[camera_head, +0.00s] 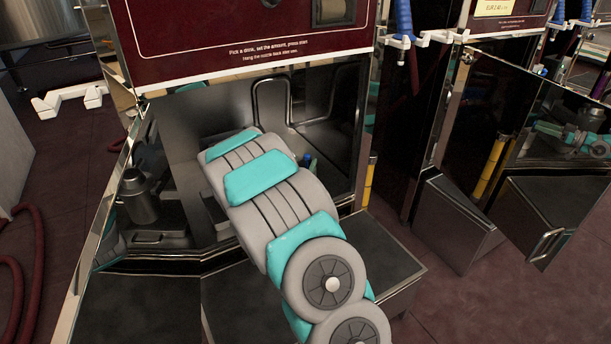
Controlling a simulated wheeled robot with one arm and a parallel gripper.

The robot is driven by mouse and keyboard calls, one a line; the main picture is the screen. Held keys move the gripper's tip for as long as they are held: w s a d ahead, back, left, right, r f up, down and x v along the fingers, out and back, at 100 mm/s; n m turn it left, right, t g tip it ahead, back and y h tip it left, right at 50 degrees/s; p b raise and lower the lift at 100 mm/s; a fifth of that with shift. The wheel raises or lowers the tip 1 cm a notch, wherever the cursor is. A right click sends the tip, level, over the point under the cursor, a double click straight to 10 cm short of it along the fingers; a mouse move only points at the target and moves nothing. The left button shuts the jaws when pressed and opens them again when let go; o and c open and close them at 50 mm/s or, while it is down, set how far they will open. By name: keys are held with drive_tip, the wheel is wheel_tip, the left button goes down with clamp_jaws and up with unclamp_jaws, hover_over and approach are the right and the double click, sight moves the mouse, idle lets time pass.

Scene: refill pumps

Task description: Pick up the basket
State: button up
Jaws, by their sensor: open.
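I cannot make out a basket for certain; my arm covers the middle of the open cabinet bay (190,130) under the dark red pump panel. Small blue and green tops (308,162) show just right of my arm inside the bay, and what they stand in is hidden. My teal and grey arm reaches from the lower right up into the bay. My gripper is hidden beyond the arm's far end, so its contact with anything does not show.
A mirrored door (98,220) stands open at left. A low dark step (375,262) lies in front. Another pump cabinet (455,215) with an open door is at right. Red hoses (36,265) lie on the left floor.

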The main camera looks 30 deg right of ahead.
sight(308, 154)
drive_tip(key=shift+x, duration=0.8)
drive_tip(key=shift+r+x, duration=0.15)
drive_tip(key=shift+x, duration=1.2)
drive_tip(key=shift+r+x, duration=0.1)
drive_tip(key=shift+x, duration=1.2)
drive_tip(key=shift+s, duration=0.1)
clamp_jaws()
